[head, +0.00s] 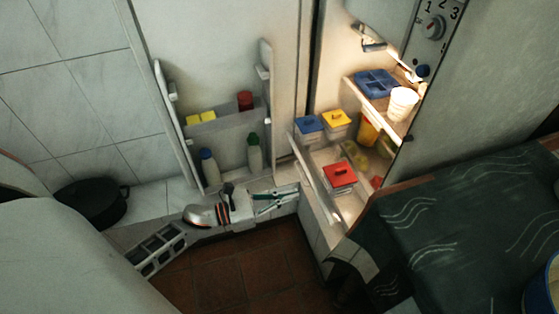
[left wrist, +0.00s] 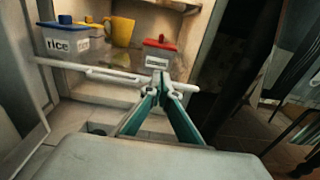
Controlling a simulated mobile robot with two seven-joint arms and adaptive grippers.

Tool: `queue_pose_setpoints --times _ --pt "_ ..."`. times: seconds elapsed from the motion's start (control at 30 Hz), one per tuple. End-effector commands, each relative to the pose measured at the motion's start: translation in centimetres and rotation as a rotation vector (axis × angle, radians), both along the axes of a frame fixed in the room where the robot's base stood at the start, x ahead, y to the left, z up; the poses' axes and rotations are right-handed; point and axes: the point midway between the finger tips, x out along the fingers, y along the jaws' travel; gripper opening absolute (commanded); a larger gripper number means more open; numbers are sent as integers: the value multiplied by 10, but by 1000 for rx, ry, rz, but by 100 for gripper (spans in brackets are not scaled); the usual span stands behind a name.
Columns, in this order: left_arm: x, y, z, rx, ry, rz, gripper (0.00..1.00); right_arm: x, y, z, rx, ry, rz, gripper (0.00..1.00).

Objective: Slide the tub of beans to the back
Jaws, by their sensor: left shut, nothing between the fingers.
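A clear tub with a red lid (head: 340,175) stands on the lower shelf of the open fridge, near its front. In the left wrist view the red-lidded tub (left wrist: 160,54) has a white label too small to read. A blue-lidded tub (head: 309,126), labelled rice in the left wrist view (left wrist: 66,40), and a yellow-lidded tub (head: 336,122) stand farther left and back. My left gripper (head: 297,188) is shut and empty, in front of the fridge opening. In the left wrist view its fingertips (left wrist: 158,82) point toward the red-lidded tub, apparently short of it. My right gripper is not in view.
A yellow jug (head: 367,132) stands behind the red-lidded tub. The upper shelf holds a blue tray (head: 376,83) and a white cup (head: 402,104). The open fridge door (head: 215,50) carries bottles on the left. A pale shelf edge (left wrist: 95,73) crosses before the tubs.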

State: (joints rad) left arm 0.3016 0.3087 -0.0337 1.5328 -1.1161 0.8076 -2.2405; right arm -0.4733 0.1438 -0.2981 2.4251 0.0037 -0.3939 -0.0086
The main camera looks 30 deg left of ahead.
Motion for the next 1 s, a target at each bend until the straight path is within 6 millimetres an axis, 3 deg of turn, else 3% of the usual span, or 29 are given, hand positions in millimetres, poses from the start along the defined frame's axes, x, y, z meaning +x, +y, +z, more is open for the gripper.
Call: queue_pose_setpoints --times 0.2,0.4,1.0 --pt "35 -27 1 -3 -1 0 0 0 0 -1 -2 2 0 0" --pt "56 -44 0 -4 2 1 0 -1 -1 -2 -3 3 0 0" --pt "67 -54 -2 -3 3 0 0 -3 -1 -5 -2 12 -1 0"
